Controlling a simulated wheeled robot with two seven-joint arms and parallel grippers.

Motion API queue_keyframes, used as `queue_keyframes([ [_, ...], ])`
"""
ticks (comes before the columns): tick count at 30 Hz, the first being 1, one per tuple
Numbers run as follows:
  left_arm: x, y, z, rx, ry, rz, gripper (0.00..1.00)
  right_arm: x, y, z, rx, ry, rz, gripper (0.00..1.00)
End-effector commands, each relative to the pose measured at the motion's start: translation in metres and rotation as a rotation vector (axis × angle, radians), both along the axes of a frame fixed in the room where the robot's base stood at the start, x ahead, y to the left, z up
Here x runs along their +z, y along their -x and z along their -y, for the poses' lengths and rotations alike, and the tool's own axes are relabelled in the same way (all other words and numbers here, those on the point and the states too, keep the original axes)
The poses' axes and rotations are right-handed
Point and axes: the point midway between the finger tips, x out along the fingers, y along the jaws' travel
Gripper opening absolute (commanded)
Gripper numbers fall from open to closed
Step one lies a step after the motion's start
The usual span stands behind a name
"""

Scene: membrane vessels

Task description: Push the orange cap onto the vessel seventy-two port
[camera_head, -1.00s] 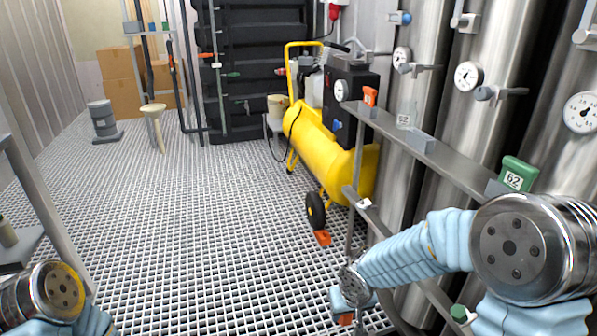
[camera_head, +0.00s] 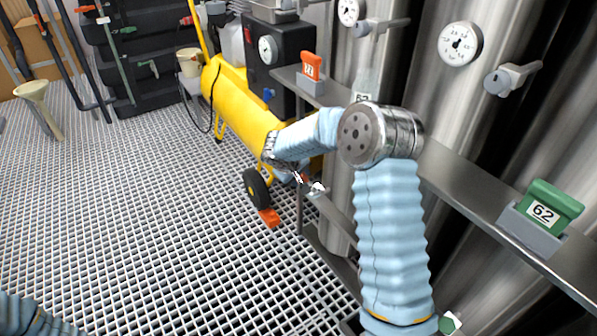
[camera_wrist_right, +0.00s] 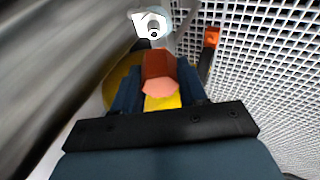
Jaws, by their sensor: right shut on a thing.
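My right gripper (camera_wrist_right: 158,85) is shut on the orange cap (camera_wrist_right: 158,72), a reddish-orange faceted piece between its dark blue fingers. The white port (camera_wrist_right: 152,24) shows just beyond the cap in the right wrist view, with a small gap in the picture; the true distance is unclear. In the head view my right gripper (camera_head: 297,176) is small and partly hidden by its own arm, close to the white port (camera_head: 317,187) on the lower rail. An orange block marked 72 (camera_head: 311,66) sits on the upper rail above. My left gripper is out of view; only its arm sleeve shows at lower left.
Steel vessels line the right. A green block marked 62 (camera_head: 553,205) is on the upper rail. Open floor lies left.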

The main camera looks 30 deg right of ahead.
Motion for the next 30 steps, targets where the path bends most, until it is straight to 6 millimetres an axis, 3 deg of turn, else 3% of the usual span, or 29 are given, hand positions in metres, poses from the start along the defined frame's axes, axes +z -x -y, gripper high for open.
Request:
queue_keyframes([
  [15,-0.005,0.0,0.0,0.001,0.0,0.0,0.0,-0.036,-0.003,0.023,-0.003,0.007,0.0,0.05],
  [17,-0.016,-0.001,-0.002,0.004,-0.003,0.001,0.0,-0.042,-0.004,0.025,-0.002,0.008,0.003,0.05],
  [30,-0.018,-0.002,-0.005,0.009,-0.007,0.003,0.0,-0.041,-0.004,0.027,-0.002,0.008,0.002,0.05],
])
